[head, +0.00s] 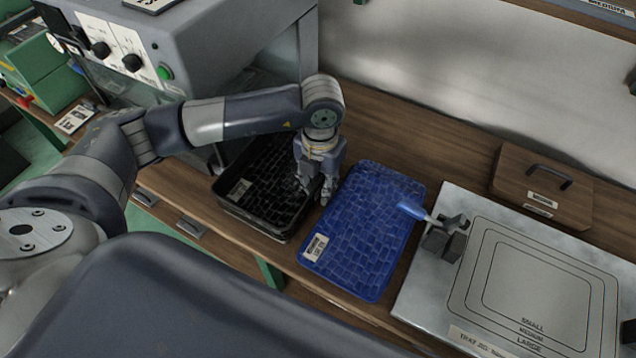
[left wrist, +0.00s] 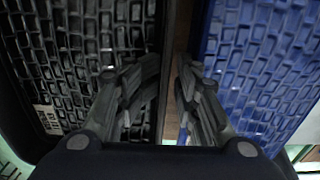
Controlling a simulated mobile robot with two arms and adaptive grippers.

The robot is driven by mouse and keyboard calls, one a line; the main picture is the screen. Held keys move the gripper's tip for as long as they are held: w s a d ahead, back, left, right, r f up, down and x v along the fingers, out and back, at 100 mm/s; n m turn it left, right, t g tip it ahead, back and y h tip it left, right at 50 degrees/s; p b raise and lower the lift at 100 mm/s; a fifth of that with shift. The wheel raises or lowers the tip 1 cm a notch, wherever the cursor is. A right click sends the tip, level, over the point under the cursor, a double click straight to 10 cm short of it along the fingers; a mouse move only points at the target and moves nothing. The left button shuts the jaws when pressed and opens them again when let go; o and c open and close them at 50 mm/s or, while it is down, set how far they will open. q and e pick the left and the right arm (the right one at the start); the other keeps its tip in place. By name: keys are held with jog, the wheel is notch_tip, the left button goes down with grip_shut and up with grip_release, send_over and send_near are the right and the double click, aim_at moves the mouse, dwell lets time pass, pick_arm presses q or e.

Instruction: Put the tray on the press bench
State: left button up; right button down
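A black tray (head: 228,208) with a brick-like pattern and a white label lies on the wooden bench, partly under my left arm. A blue tray (head: 345,285) with a similar pattern and label lies to its right, with a narrow strip of wood between them. My left gripper (head: 316,196) points down at the black tray's right edge. In the left wrist view its fingers (left wrist: 162,92) are apart, one over the black tray (left wrist: 75,60) and one near the blue tray (left wrist: 260,60), with the black rim between them. Contact cannot be told. My right gripper is out of view.
A grey machine (head: 215,45) with knobs and a green button stands behind the black tray. At right lies a metal plate (head: 425,290) with nested size outlines and a blue-handled clamp (head: 440,235). A brown wooden box (head: 525,185) with a handle stands behind it.

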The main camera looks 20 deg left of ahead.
pick_arm(q)
notch_tip(320, 180, up, 12)
jog(key=shift+d+f, duration=0.1)
jog(key=shift+f, duration=0.05)
dwell(0.6)
